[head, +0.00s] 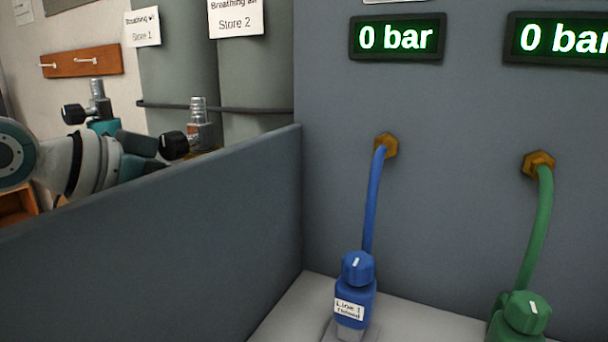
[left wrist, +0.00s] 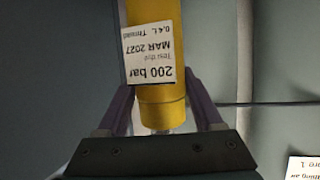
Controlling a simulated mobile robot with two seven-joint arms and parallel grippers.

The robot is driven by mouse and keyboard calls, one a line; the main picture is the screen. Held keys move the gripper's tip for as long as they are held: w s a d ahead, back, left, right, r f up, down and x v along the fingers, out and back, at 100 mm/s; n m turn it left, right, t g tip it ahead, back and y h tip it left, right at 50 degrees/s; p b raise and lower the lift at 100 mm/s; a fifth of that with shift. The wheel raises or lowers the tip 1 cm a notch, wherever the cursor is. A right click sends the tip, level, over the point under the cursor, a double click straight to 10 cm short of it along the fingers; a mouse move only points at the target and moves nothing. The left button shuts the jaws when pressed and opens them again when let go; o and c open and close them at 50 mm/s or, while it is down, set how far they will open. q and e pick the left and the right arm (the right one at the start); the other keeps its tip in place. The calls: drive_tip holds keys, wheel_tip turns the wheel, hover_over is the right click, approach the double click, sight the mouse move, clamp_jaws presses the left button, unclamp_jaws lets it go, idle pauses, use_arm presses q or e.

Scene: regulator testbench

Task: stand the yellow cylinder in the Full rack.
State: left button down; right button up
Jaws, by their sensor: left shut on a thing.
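In the left wrist view the yellow cylinder (left wrist: 160,108) lies between the two purple-grey fingers of my left gripper (left wrist: 162,98), which is shut on it. A white label on it reads 200 bar, MAR 2027 and 0.4 L Thread. In the head view my left arm is at the left, behind a grey panel. A metal valve with a black knob and a sliver of yellow cylinder shoulder (head: 208,152) show beside the arm's end, just above the panel edge. The fingers are hidden there. The Full rack cannot be made out. My right gripper is not in view.
The grey panel (head: 160,235) stands between my left arm and the bench. Another valve (head: 97,95) with a black knob rises behind the arm. Tall Store cylinders (head: 255,85) stand behind.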

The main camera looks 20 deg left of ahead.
use_arm(q)
drive_tip(key=shift+c, duration=1.1)
unclamp_jaws()
drive_tip(key=shift+w+r, duration=0.1)
drive_tip(key=shift+r, duration=0.05)
drive_tip(key=shift+o, duration=1.1)
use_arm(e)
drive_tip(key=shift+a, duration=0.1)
use_arm(q)
drive_tip(key=p+v, duration=0.1)
drive_tip(key=v, duration=0.9)
drive_tip(key=shift+p, duration=0.4)
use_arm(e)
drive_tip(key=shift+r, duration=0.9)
